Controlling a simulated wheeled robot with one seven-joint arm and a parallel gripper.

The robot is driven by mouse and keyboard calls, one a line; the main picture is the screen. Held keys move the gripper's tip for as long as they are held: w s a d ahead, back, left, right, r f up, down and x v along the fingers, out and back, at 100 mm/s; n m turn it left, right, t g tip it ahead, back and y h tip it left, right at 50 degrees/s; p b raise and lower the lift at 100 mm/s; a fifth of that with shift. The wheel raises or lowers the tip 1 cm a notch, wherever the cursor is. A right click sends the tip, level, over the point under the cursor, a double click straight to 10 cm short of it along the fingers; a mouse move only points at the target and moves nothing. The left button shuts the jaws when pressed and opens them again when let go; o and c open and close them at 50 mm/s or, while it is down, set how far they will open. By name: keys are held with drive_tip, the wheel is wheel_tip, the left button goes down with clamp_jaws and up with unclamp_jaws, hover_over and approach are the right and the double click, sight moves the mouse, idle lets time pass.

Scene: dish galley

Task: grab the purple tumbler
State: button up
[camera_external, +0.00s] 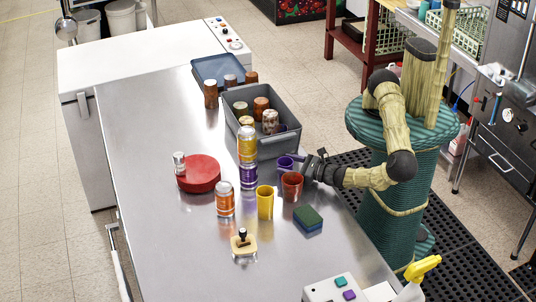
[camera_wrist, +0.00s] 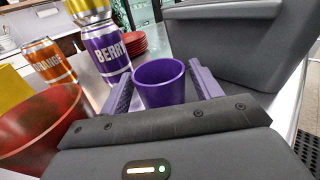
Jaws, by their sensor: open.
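The purple tumbler (camera_wrist: 158,86) stands upright on the steel counter in the wrist view, between the two purple fingers of my gripper (camera_wrist: 162,90). The fingers are apart, one on each side of the tumbler. I cannot tell whether either finger touches it. In the external view the purple tumbler (camera_external: 284,165) is partly hidden behind the red tumbler and my gripper (camera_external: 296,164).
A red tumbler (camera_external: 292,187) stands close beside my gripper, with a yellow tumbler (camera_external: 265,203) past it. A grey bin (camera_external: 283,145) of jars is just behind. A purple can (camera_external: 249,178) and a green sponge (camera_external: 308,220) are also near.

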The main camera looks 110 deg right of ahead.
drive_tip(key=c, duration=0.7)
drive_tip(key=shift+r, duration=0.1)
drive_tip(key=shift+c, duration=0.2)
wheel_tip(320, 180, up, 10)
drive_tip(key=shift+b, duration=0.35)
